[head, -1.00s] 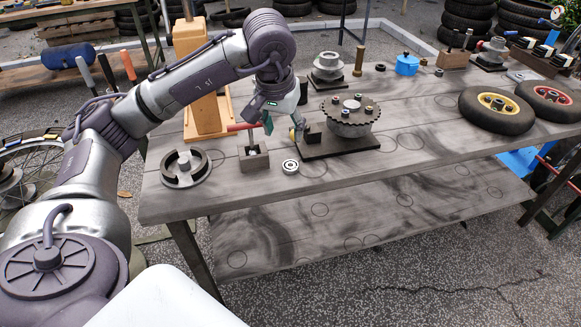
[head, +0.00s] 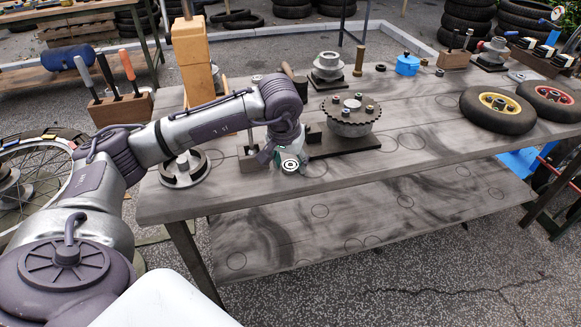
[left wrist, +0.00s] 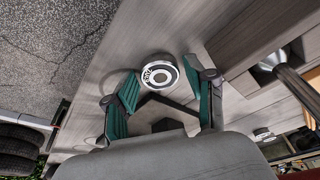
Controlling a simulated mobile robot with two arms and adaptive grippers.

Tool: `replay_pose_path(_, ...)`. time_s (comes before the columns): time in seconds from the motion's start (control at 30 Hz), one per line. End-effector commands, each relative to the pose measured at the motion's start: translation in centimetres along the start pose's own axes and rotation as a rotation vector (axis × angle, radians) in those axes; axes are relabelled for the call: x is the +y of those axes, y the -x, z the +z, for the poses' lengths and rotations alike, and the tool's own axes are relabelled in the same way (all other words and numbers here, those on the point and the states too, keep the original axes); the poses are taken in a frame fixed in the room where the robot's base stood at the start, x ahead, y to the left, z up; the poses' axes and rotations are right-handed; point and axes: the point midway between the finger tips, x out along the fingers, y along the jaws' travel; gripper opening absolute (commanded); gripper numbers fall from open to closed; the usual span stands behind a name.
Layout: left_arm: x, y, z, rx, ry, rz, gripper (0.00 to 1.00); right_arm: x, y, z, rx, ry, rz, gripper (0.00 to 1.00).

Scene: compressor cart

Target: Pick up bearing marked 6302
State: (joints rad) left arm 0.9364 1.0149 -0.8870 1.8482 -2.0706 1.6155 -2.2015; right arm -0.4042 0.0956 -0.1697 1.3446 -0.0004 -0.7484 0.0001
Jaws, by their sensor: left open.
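The bearing is a small silver ring with a dark band and a pale centre. In the left wrist view the bearing (left wrist: 158,74) lies flat on the grey table, between and just beyond the two green fingertips. Its face has dark lettering, too small to read surely. My left gripper (left wrist: 160,82) is open and empty, its fingers apart on either side of the bearing. In the head view my left gripper (head: 283,158) is low over the front of the table, right at the bearing (head: 291,168), and partly hides it. My right gripper is not in view.
A dark plate with a toothed disc (head: 350,108) stands close right of the gripper. A small block with a post (head: 247,158) and a round slotted fixture (head: 186,170) are to the left. The table's front edge is near. Two wheels (head: 497,110) lie far right.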

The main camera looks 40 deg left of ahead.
Motion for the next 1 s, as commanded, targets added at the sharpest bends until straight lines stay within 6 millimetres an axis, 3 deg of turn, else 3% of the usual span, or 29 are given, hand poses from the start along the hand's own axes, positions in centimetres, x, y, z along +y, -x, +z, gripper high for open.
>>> replay_pose_path(0.13,0.0,0.1,0.0,0.001,0.000,0.001,0.55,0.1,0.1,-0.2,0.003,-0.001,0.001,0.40)
replay_pose_path(0.43,0.0,0.1,0.0,0.001,0.001,0.001,0.06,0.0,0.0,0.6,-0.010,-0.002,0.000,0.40)
replay_pose_path(0.77,0.0,0.5,-0.2,0.002,0.001,0.001,0.06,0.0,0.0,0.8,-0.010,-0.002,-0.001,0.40)
replay_pose_path(1.0,0.0,2.7,-0.9,0.005,0.002,0.002,0.06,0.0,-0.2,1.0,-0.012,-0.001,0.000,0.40)
